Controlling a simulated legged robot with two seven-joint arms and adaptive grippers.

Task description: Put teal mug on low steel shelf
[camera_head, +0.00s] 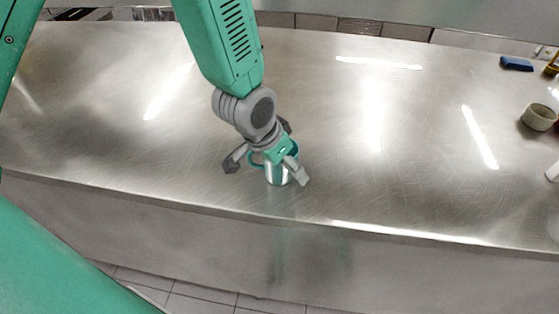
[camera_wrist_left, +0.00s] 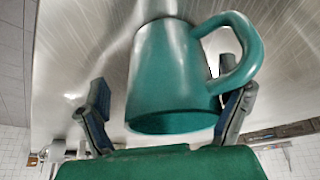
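The teal mug (camera_head: 277,174) stands on the steel counter near its front edge, partly hidden under my left gripper in the head view. In the left wrist view the mug (camera_wrist_left: 168,75) fills the middle, with its handle (camera_wrist_left: 246,50) to the right. My left gripper (camera_head: 268,168) is over the mug with its fingers spread around it. In the left wrist view one finger is left of the mug, with a small gap, and another is at the right near the handle; contact there cannot be told. My right gripper is not in view. I cannot identify a low steel shelf.
The steel counter (camera_head: 440,150) is mostly bare. A blue block (camera_head: 516,64) lies at the back right. A round beige bowl (camera_head: 538,117) stands at the right edge. The counter's front edge runs just below the mug, with tiled floor beyond.

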